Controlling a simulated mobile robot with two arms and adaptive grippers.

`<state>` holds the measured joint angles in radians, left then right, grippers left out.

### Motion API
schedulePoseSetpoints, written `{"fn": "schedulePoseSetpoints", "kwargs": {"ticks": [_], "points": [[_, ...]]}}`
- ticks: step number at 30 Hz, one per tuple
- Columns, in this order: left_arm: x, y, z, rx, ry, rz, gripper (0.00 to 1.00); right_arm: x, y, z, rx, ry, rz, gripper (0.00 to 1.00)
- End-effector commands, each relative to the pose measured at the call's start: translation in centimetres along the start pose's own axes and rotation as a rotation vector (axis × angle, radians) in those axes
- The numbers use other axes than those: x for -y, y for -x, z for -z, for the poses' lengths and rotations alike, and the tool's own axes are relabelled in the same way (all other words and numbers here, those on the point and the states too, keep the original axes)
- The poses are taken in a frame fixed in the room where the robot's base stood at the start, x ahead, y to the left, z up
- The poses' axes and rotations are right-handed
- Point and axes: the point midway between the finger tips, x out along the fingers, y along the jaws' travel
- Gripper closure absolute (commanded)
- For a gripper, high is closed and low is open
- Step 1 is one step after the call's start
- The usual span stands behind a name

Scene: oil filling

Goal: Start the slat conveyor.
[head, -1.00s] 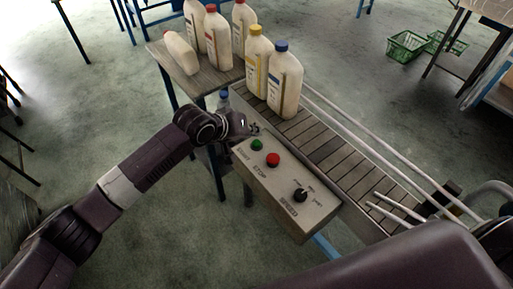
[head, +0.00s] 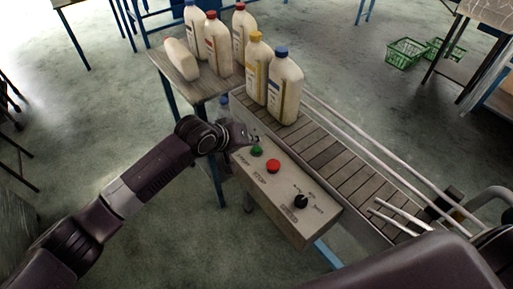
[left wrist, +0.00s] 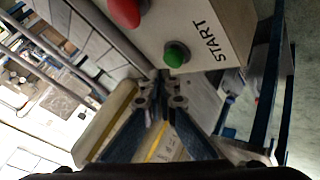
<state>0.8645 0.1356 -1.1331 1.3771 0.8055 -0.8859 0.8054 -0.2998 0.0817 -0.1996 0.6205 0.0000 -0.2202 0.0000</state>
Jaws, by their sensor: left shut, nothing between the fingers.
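The slat conveyor (head: 322,156) runs from the upper middle to the lower right in the head view. A grey control box (head: 270,193) at its side carries a green START button (head: 257,151), a red STOP button (head: 273,166) and a black speed knob (head: 301,201). My left gripper (head: 250,139) is shut and empty at the green button's far edge. In the left wrist view its fingertips (left wrist: 165,78) lie just below the green button (left wrist: 176,54); I cannot tell whether they touch it. The right gripper does not show.
A yellow-capped bottle (head: 257,72) and a blue-capped bottle (head: 284,88) stand at the conveyor's far end. Several bottles are on the table (head: 205,86) behind, one lying down (head: 181,60). Guide rails (head: 370,148) line the conveyor's far side.

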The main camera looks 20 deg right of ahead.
Motion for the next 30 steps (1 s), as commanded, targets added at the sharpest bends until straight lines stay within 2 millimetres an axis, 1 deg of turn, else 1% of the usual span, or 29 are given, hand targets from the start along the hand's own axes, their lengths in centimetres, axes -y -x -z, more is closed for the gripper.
{"fn": "schedulePoseSetpoints", "kwargs": {"ticks": [16,30], "points": [[0.0,-0.01,-0.01,0.0,0.0,0.0,1.0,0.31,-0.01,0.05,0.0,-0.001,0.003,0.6],[0.44,-0.59,-0.44,0.0,0.0,0.0,1.0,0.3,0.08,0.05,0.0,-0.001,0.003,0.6]]}}
